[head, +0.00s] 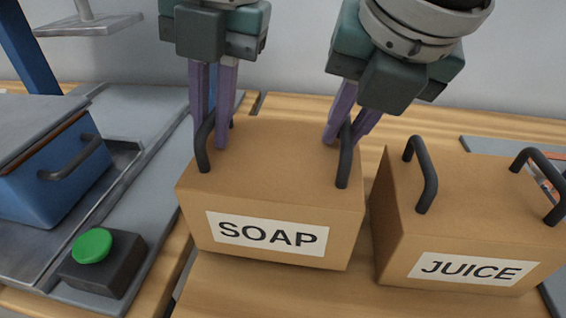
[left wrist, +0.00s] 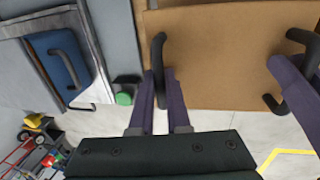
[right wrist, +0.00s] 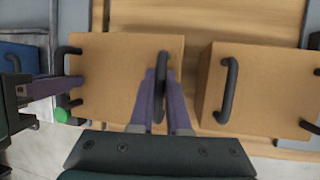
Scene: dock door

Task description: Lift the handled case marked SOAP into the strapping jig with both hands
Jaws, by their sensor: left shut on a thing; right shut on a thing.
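The brown case marked SOAP (head: 262,185) has a black handle at each end of its top. My left gripper (head: 212,138) is shut on its left handle (head: 203,150), also seen in the left wrist view (left wrist: 158,60). My right gripper (head: 350,135) is shut on its right handle (head: 345,158), also seen in the right wrist view (right wrist: 160,75). The case looks slightly tilted in the head view; I cannot tell whether it is clear of the table. The strapping jig is probably the grey metal station (head: 140,110) at the left, but no label shows.
A brown case marked JUICE (head: 470,215) stands close on the right. A black box with a green button (head: 100,262) lies between that blue case and the SOAP case.

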